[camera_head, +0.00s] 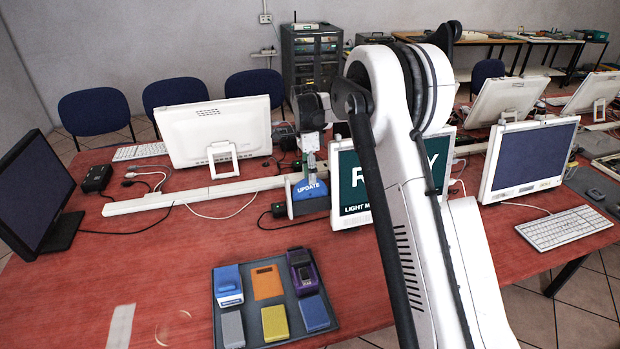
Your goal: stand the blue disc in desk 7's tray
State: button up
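A tray (248,344) lies on the red desk at the lower middle, dark grey with several compartments. It holds several coloured blocks, among them a blue one with a white label (228,284) at the back left and a plain blue one (314,313) at the front right. A blue piece marked UPDATE (309,190) is behind the tray, near the screen; I cannot tell which blue thing is the disc. My gripper (309,166) points down directly above the UPDATE piece. Its fingers are small and partly merged with the things behind, so whether they grip the piece is unclear.
My arm hides part of the READY screen (350,194). A white cable rail (170,199) and loose cables run across the desk. Monitors stand at the left (35,190), back (215,130) and right (528,158). Desk surface left of the tray is mostly clear.

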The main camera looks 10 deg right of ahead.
jog(key=v, duration=1.1)
jog(key=s+r+n+t, duration=0.2)
jog(key=s+r+n, duration=0.15)
jog(key=s, duration=0.35)
jog(key=s+r+n+t+b, duration=0.1)
jog(key=s+r+n, duration=0.2)
jog(key=s+r, duration=0.35)
jog(key=s+r+n+t, duration=0.2)
jog(key=s+n, duration=0.1)
jog(key=s, duration=0.5)
jog(key=s+f+n+t, duration=0.2)
jog(key=s+f+n, duration=0.2)
jog(key=s, duration=0.7)
jog(key=s+f+n+t, duration=0.2)
jog(key=s+f+n, duration=0.2)
jog(key=s, duration=0.7)
jog(key=shift+s+f+t+b, duration=0.3)
jog(key=shift+s+f+b, duration=0.1)
jog(key=shift+f, duration=0.2)
